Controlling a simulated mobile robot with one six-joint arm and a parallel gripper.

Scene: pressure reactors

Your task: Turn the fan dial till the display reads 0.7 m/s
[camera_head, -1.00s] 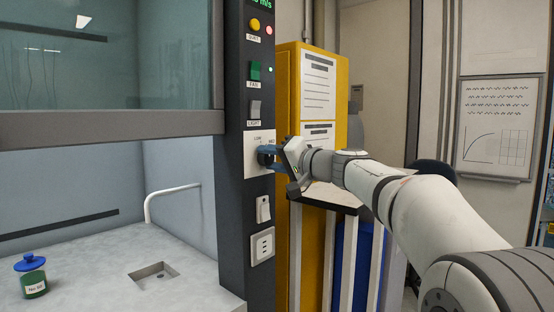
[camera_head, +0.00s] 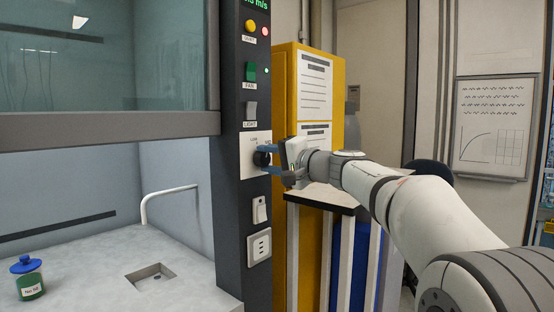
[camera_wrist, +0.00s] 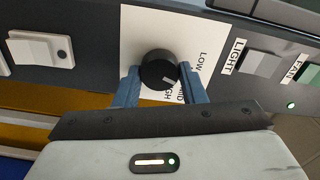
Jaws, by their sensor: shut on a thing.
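The fan dial is a round black knob on a white plate, seen close in the wrist view (camera_wrist: 158,70) and small in the head view (camera_head: 262,158). A light line on its face points to the lower right there, towards the partly covered MID and HIGH lettering. My gripper (camera_wrist: 155,84) has its blue fingers on either side of the knob, closed on it. In the head view my gripper (camera_head: 269,159) reaches the plate from the right. The green display (camera_head: 258,4) is cut off by the top edge; "m/s" shows, but the number is not clearly readable.
Above the dial on the dark panel are a LIGHT switch (camera_head: 251,111), a green FAN switch (camera_head: 251,72) and a yellow button (camera_head: 250,27). A white switch (camera_head: 259,210) and a socket (camera_head: 259,246) sit below. A yellow cabinet (camera_head: 284,100) stands close right.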

